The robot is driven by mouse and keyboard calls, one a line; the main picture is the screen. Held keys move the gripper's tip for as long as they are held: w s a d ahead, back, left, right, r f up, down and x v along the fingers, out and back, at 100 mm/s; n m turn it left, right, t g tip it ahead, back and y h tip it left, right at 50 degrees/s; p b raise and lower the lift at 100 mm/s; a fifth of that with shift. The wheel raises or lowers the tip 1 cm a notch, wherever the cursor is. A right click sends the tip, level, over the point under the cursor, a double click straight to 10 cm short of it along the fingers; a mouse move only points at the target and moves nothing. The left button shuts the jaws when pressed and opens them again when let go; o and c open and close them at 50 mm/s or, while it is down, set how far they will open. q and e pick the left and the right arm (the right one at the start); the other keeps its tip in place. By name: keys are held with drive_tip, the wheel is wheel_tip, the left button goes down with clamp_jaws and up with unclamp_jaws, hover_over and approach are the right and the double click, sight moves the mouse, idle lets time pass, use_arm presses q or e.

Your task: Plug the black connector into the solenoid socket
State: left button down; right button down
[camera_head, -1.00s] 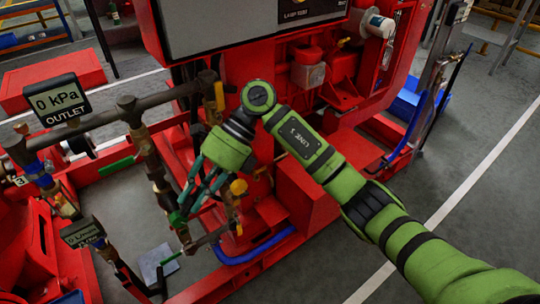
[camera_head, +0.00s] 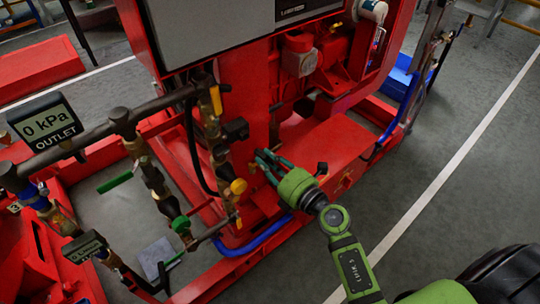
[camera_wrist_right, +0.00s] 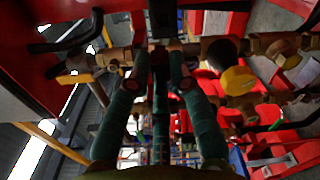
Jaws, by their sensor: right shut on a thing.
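My right gripper (camera_head: 264,161) comes in from the lower right in the head view, its green fingers close to the brass pipework. In the right wrist view its fingers (camera_wrist_right: 160,60) are closed around a small dark thing (camera_wrist_right: 161,28), which I take to be the black connector. The fingers mostly hide it in the head view. A black block (camera_head: 236,130), possibly the solenoid, sits on the pipework just above and left of the fingertips. The socket itself cannot be made out. My left gripper is not in view.
A yellow knob (camera_head: 238,187) sits just below left of the fingers; it also shows in the wrist view (camera_wrist_right: 237,80). A black cable (camera_head: 191,150) hangs beside the brass pipes. A blue hose (camera_head: 260,240) runs below. Grey floor (camera_head: 440,150) is open at right.

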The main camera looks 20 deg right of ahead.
sight(260, 151)
drive_tip(key=shift+s+d+f+m+h, duration=0.2)
drive_tip(key=shift+d+f+m+h, duration=0.1)
drive_tip(key=shift+d+f+h, duration=0.25)
drive_tip(key=shift+s+d+r, duration=0.1)
drive_tip(key=p+x, duration=0.1)
drive_tip(key=x, duration=0.2)
drive_tip(key=shift+r, duration=0.1)
drive_tip(key=shift+x, duration=1.05)
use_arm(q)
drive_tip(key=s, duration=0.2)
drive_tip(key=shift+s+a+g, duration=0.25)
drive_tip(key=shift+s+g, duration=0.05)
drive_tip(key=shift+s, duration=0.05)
use_arm(e)
drive_tip(key=shift+w+a, duration=0.25)
drive_tip(key=shift+a, duration=0.05)
